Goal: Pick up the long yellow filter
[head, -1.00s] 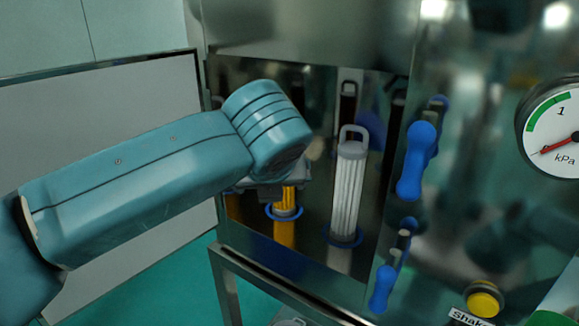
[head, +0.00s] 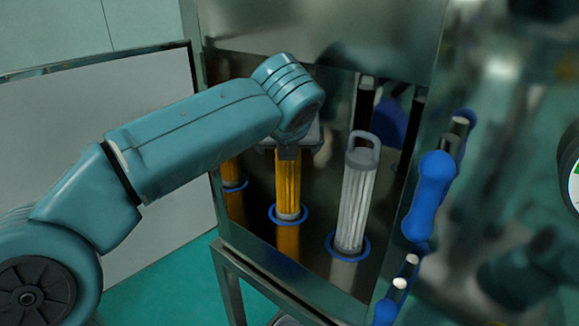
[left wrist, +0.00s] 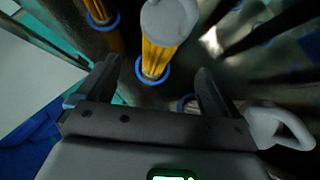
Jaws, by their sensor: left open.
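A yellow filter (head: 288,185) stands upright in a blue ring inside the metal cabinet. A second yellow filter (head: 232,172) stands to its left, its upper part hidden by my arm. I cannot tell which is longer. My left gripper (head: 290,152) is at the top of the nearer yellow filter and hides its cap in the head view. In the left wrist view that yellow filter (left wrist: 158,58), with a pale cap (left wrist: 170,18), shows beyond the two spread fingers. My left gripper (left wrist: 156,72) is open, with nothing visibly held. My right gripper is out of view.
A white filter (head: 355,200) with a loop handle stands just right of the yellow one; its handle (left wrist: 282,125) is close beside the right finger in the left wrist view. Blue door handles (head: 428,195) stick out at the right. A metal frame edge (head: 285,285) runs below.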

